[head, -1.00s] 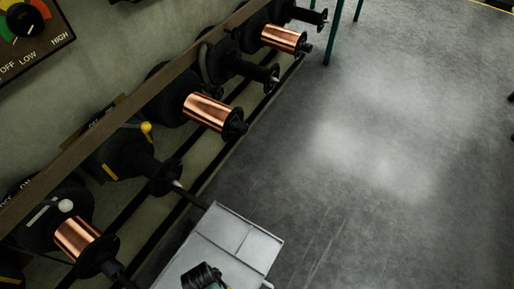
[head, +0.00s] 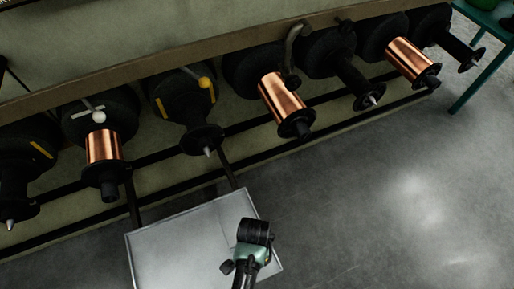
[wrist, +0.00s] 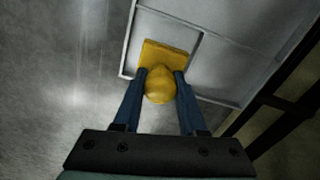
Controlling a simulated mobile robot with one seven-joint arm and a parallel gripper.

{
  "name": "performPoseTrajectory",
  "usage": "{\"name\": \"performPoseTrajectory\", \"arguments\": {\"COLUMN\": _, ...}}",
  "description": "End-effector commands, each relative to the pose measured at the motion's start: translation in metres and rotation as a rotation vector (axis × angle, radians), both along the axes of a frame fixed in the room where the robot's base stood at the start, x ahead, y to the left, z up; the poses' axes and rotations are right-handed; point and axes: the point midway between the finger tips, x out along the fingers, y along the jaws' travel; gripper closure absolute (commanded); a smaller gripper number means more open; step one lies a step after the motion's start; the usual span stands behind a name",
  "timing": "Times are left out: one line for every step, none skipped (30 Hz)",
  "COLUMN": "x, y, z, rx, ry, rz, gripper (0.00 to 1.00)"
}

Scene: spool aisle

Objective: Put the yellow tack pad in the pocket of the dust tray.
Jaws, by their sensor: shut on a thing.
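The yellow tack pad (wrist: 168,52) is a flat square with a round yellow knob on top, seen in the wrist view. My gripper (wrist: 161,80) is shut on the knob, one blue finger on each side. The pad is at the grey dust tray (head: 175,240), over or inside its small corner pocket (wrist: 170,31), between the outer wall and a thin divider. I cannot tell whether it touches the pocket floor. The tray also shows in the wrist view (wrist: 250,28). In the head view my arm hides the pad and the fingertips.
A rack of spools stands behind the tray, some wound with copper, such as one copper spool (head: 282,97). A yellow-knobbed lever (head: 205,83) and a white-knobbed lever (head: 99,116) are on it. A teal stand (head: 490,45) is at the far right. The floor (head: 400,200) to the right is clear.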

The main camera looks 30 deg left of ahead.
Motion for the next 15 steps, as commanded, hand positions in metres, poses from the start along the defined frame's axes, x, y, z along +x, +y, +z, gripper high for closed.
{"name": "performPoseTrajectory", "arguments": {"x": 0.000, "y": 0.000, "z": -0.017, "rx": 0.000, "ry": 0.000, "rz": 0.000, "gripper": 1.00}}
{"name": "performPoseTrajectory", "arguments": {"x": 0.000, "y": 0.000, "z": -0.022, "rx": 0.000, "ry": 0.000, "rz": 0.000, "gripper": 1.00}}
{"name": "performPoseTrajectory", "arguments": {"x": 0.000, "y": 0.000, "z": -0.027, "rx": 0.000, "ry": 0.000, "rz": -0.001, "gripper": 1.00}}
{"name": "performPoseTrajectory", "arguments": {"x": 0.001, "y": 0.000, "z": -0.029, "rx": 0.000, "ry": -0.001, "rz": -0.001, "gripper": 1.00}}
{"name": "performPoseTrajectory", "arguments": {"x": 0.001, "y": 0.000, "z": -0.031, "rx": 0.000, "ry": -0.001, "rz": -0.001, "gripper": 1.00}}
{"name": "performPoseTrajectory", "arguments": {"x": 0.001, "y": 0.000, "z": -0.033, "rx": 0.000, "ry": -0.001, "rz": -0.001, "gripper": 1.00}}
{"name": "performPoseTrajectory", "arguments": {"x": 0.001, "y": 0.000, "z": -0.035, "rx": 0.000, "ry": -0.001, "rz": -0.001, "gripper": 1.00}}
{"name": "performPoseTrajectory", "arguments": {"x": 0.001, "y": 0.000, "z": -0.037, "rx": 0.000, "ry": -0.001, "rz": -0.001, "gripper": 1.00}}
{"name": "performPoseTrajectory", "arguments": {"x": 0.001, "y": 0.000, "z": -0.042, "rx": 0.000, "ry": -0.001, "rz": -0.001, "gripper": 1.00}}
{"name": "performPoseTrajectory", "arguments": {"x": 0.000, "y": 0.000, "z": -0.047, "rx": 0.000, "ry": 0.000, "rz": -0.001, "gripper": 1.00}}
{"name": "performPoseTrajectory", "arguments": {"x": 0.000, "y": 0.000, "z": -0.051, "rx": 0.000, "ry": 0.000, "rz": -0.001, "gripper": 1.00}}
{"name": "performPoseTrajectory", "arguments": {"x": 0.000, "y": 0.000, "z": -0.057, "rx": 0.000, "ry": 0.000, "rz": -0.001, "gripper": 1.00}}
{"name": "performPoseTrajectory", "arguments": {"x": 0.001, "y": 0.000, "z": -0.061, "rx": 0.000, "ry": -0.001, "rz": -0.001, "gripper": 1.00}}
{"name": "performPoseTrajectory", "arguments": {"x": 0.001, "y": 0.000, "z": -0.065, "rx": 0.000, "ry": -0.001, "rz": -0.001, "gripper": 1.00}}
{"name": "performPoseTrajectory", "arguments": {"x": 0.001, "y": 0.000, "z": -0.067, "rx": 0.000, "ry": -0.001, "rz": -0.001, "gripper": 1.00}}
